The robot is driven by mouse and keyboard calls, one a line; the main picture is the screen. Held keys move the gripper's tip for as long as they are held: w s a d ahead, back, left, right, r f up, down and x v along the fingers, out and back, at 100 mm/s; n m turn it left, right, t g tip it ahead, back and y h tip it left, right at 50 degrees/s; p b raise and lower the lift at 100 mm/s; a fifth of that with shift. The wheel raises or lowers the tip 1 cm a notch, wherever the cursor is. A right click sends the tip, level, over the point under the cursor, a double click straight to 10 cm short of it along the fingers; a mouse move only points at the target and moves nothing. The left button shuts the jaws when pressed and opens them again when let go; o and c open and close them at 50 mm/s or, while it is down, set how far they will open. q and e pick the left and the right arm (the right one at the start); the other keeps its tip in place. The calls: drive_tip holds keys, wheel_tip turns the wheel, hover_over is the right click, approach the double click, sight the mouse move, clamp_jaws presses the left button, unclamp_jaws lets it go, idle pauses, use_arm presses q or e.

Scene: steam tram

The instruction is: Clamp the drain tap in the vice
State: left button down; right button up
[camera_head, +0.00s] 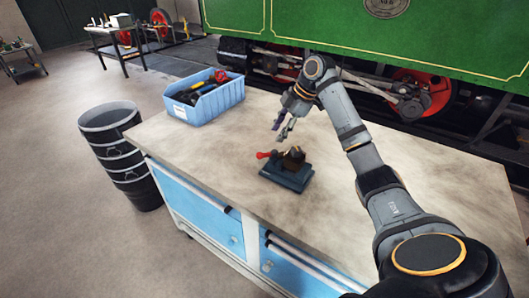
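A small dark blue-grey vice (287,177) stands on the workbench, near its front edge. A brownish, brass-toned piece (294,155) shows at the top of the vice. It may be the drain tap, but it is too small to tell, and I cannot see how the jaws sit around it. A red knob (263,155) sticks out at the left of the vice. My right gripper (282,127) is a little above and behind the vice, apart from it, with its fingers spread and nothing between them. My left gripper is not in view.
A blue bin (206,106) with red, yellow and black items stands at the bench's back left. The workbench (420,180) is clear to the right. A black ribbed bin (125,160) stands on the floor at left. The green tram (400,30) is behind the bench.

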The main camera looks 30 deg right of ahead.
sight(267, 154)
drive_tip(key=p+x, duration=0.1)
drive_tip(key=x, duration=0.9)
drive_tip(key=shift+s+a, duration=0.1)
drive_tip(key=shift+s, duration=0.05)
drive_tip(key=shift+c, duration=0.2)
drive_tip(key=shift+r, duration=0.1)
clamp_jaws()
